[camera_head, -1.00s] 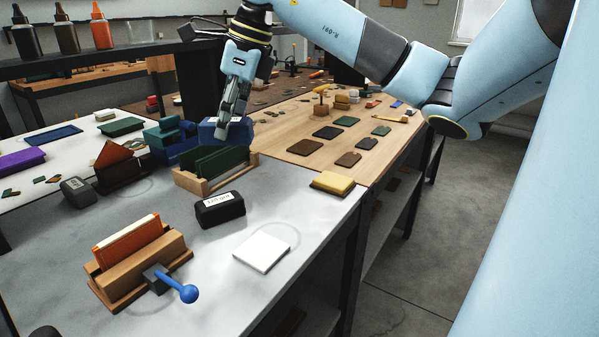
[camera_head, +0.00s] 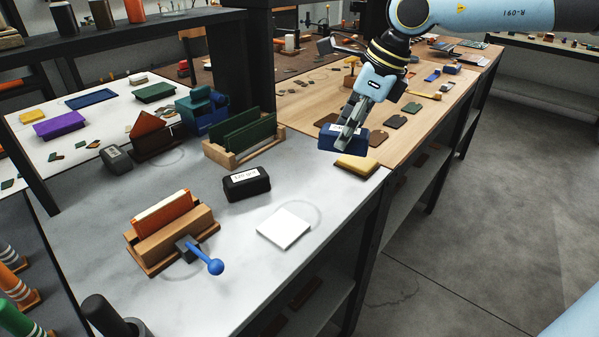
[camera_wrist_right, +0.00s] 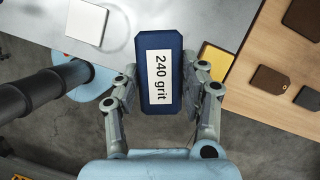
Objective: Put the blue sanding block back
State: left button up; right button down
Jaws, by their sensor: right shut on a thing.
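The blue sanding block (camera_head: 338,143) is held in my right gripper (camera_head: 352,134) in the head view, in the air near the right edge of the grey table. In the right wrist view the block (camera_wrist_right: 160,75) sits between the two fingers of the gripper (camera_wrist_right: 160,98), its white "240 grit" label facing the camera. The fingers are shut on its sides. My left gripper is not in view.
A black labelled block (camera_head: 246,185), a yellow pad (camera_head: 357,166), a wooden rack with green boards (camera_head: 252,151) and a wooden holder with a blue-knobbed lever (camera_head: 215,267) stand on the grey table (camera_head: 205,310).

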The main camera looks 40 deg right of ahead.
jog(key=shift+w+a+f, duration=0.2)
jog(key=shift+w+f, duration=0.35)
jog(key=shift+w, duration=0.1)
jog(key=w+f, duration=0.1)
jog(key=w, duration=0.1)
jog(key=w+a+f, duration=0.1)
jog(key=w+f, duration=0.1)
jog(key=w, duration=0.1)
jog(key=w+a+f, duration=0.1)
jog(key=w, duration=0.2)
jog(key=shift+a+f, duration=0.25)
jog(key=shift+f, duration=0.1)
notch_tip(320, 180, down, 4)
jog(key=shift+r, duration=0.1)
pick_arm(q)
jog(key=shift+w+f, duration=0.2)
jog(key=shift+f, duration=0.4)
pick_arm(e)
jog(key=shift+f, duration=0.3)
jog(key=c, duration=0.7)
grip_release()
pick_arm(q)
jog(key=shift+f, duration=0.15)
pick_arm(e)
jog(key=shift+r, duration=0.15)
